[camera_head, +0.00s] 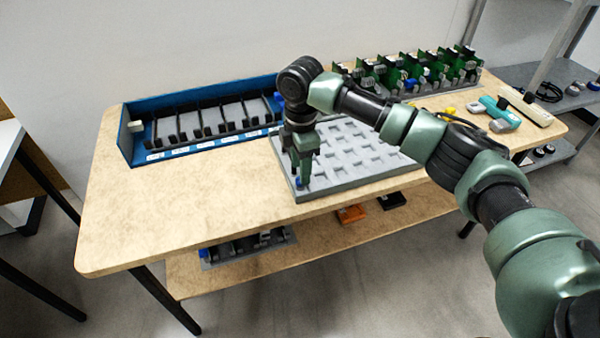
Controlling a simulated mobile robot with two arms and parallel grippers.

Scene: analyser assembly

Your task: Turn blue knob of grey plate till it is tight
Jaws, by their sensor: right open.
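The grey plate (352,177) with rows of square recesses lies on the wooden table. A small blue knob (299,183) shows at its front left corner. My right gripper (300,180) points straight down over that corner, with its fingertips at the blue knob. The gripper is open, with its fingers beside the knob; whether they touch it is too small to tell. My left gripper is not in view.
A blue rack (128,150) with black dividers stands at the back left. Green circuit boards (410,72) stand in a row at the back right. A teal tool (500,112) and a power strip (527,107) lie at the right. The table's left front (170,220) is clear.

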